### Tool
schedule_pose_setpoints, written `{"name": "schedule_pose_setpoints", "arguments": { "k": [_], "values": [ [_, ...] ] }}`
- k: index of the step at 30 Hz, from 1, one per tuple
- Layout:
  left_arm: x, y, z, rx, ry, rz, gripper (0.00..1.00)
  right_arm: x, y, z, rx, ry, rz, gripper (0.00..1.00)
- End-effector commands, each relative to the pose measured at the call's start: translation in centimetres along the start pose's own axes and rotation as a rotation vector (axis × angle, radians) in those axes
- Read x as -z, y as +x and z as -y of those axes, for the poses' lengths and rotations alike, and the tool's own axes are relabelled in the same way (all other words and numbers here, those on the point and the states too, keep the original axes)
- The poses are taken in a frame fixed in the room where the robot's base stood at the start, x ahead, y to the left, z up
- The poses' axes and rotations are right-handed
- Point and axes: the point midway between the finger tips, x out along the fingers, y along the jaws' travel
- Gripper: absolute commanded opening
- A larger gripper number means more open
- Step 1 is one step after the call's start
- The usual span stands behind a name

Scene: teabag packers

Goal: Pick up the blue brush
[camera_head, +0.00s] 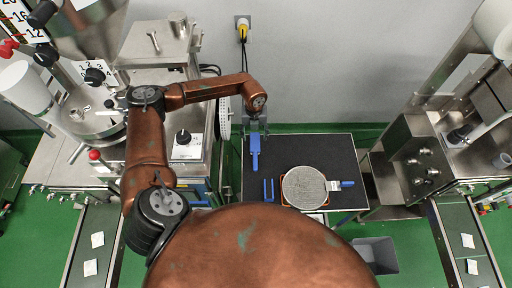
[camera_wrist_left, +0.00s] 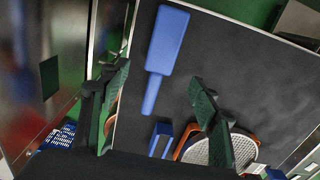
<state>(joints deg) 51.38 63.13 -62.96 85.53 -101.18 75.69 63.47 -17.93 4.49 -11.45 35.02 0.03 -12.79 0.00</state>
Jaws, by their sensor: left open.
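A blue brush (camera_head: 255,146), with a broad flat head and a narrower handle, lies on the black table top (camera_head: 303,150) near its left side. It also shows in the left wrist view (camera_wrist_left: 168,42), with the head at the top and the handle (camera_wrist_left: 152,95) pointing down. My left gripper (camera_head: 258,125) is above the table at the head end of the brush. In the left wrist view its two green fingers (camera_wrist_left: 163,110) are wide apart with nothing held between them. My right gripper is in neither view.
A round sieve (camera_head: 304,187) with a blue handle (camera_head: 347,183) lies to the right of a blue U-shaped holder (camera_head: 268,190). Steel machines stand left (camera_head: 160,60) and right (camera_head: 415,150) of the table. The table's back right is clear. A grey bin (camera_head: 376,254) stands on the floor.

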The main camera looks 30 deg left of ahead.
Motion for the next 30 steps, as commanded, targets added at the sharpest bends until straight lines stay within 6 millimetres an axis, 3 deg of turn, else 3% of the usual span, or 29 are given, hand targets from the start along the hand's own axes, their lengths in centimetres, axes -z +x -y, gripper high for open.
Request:
{"name": "schedule_pose_setpoints", "arguments": {
  "k": [3, 12, 19, 27, 30],
  "values": [
    [0.0, 1.9, 0.1, -0.001, 0.002, -0.002, 0.56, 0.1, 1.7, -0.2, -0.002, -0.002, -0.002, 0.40],
    [0.1, 4.4, 0.1, -0.002, 0.002, -0.003, 0.56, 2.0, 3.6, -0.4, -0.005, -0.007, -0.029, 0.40],
    [0.1, 6.1, 0.0, -0.002, 0.001, -0.003, 0.56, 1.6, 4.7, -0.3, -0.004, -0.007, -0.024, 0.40],
    [0.2, 9.8, 0.0, -0.002, 0.000, -0.003, 0.56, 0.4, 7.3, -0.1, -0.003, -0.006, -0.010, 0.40],
    [0.1, 10.3, 0.0, -0.002, 0.000, -0.003, 0.56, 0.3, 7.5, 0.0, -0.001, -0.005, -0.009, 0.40]
  ]
}}
